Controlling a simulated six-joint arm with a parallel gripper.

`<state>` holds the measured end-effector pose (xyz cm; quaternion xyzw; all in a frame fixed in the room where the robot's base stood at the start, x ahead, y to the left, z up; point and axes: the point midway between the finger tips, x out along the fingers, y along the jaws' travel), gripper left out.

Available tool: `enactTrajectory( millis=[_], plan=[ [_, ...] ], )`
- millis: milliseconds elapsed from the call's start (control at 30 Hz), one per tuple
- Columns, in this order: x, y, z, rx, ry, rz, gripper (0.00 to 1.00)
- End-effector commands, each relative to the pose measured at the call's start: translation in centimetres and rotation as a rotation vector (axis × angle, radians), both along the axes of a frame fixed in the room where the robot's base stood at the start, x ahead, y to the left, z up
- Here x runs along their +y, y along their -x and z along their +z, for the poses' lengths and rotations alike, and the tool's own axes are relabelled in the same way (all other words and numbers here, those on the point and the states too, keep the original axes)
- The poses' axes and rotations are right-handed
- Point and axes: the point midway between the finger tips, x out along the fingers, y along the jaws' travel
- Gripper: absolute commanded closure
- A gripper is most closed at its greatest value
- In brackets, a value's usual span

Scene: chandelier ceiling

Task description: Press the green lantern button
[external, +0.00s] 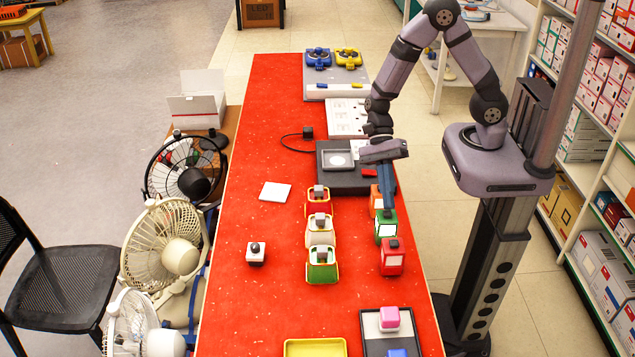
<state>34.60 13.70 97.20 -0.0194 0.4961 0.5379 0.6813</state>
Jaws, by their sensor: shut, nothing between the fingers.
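A green lantern-like block (386,232) with a pale front panel stands on the red table between an orange one (376,200) and a red one (391,262). My gripper (388,208) is shut and points down at the green block's top. Whether it touches the block cannot be told; it hides part of the top. To the left stands a row of three rounded bodies with grey tops: red (317,208), cream (320,236) and green (321,270). A small white box with a dark button-like top (256,257) sits further left.
The red table (240,310) has free room at its left. A dark device (345,182) lies behind the blocks. A tray with a pink block (389,318) and a yellow tray (315,348) are in front. Fans (160,245) stand beside the table.

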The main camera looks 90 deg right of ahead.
Motion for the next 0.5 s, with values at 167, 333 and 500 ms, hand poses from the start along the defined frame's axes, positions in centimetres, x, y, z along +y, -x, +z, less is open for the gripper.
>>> enactTrajectory(
  millis=[167,333,500],
  plan=[
    [0.0,0.0,0.3,0.0,0.0,0.0,1.0],
    [0.0,0.0,1.5,0.0,0.0,0.0,1.0],
    [0.0,0.0,2.9,0.0,0.0,0.0,1.0]
  ],
)
